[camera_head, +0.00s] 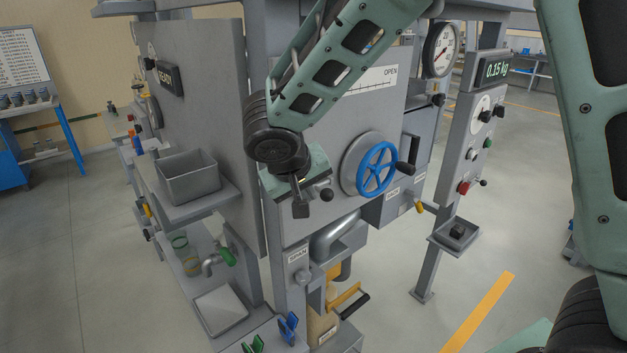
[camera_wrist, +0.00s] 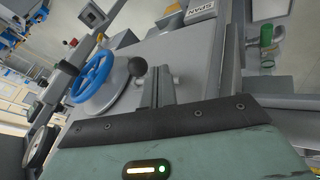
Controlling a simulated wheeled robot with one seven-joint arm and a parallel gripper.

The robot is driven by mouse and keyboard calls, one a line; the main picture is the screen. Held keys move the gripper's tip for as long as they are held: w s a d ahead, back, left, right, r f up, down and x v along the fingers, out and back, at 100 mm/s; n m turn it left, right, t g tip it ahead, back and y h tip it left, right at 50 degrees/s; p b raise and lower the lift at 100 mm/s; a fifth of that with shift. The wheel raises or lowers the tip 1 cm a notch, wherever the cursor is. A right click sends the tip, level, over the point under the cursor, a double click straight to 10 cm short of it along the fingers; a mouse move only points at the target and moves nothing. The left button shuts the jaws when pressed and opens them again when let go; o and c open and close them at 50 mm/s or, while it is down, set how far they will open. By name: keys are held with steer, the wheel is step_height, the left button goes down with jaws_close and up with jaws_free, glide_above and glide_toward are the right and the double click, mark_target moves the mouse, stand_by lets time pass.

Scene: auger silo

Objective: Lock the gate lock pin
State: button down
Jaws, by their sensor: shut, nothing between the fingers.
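A small pin with a black ball knob (camera_head: 327,195), which looks like the gate lock pin, sticks out of the grey panel just left of the blue handwheel (camera_head: 376,168). My gripper (camera_head: 301,209) is shut and empty, to the left of the knob. In the wrist view, the black knob (camera_wrist: 137,66) shows just left of my shut fingertips (camera_wrist: 157,72); I cannot tell whether they touch. The blue handwheel (camera_wrist: 92,79) lies further left there. The pin's shaft and seat are mostly hidden, so I cannot tell how far in it sits.
A grey open bin (camera_head: 188,177) sits on a ledge at left. A control post (camera_head: 462,165) with a scale display stands at right. The floor at front right is open.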

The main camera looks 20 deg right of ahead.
mark_target(327, 190)
steer(key=shift+w+d+f, duration=0.1)
steer(key=shift+d+f, duration=0.1)
steer(key=shift+d, duration=0.45)
steer(key=d+b, duration=0.1)
steer(key=d, duration=0.1)
steer(key=shift+w+d+f+b, duration=0.2)
steer(key=shift+w+d+b, duration=0.1)
steer(key=shift+w+b, duration=0.1)
steer(key=shift+w+d+r, duration=0.15)
steer(key=shift+d+r, duration=0.05)
steer(key=shift+d, duration=0.25)
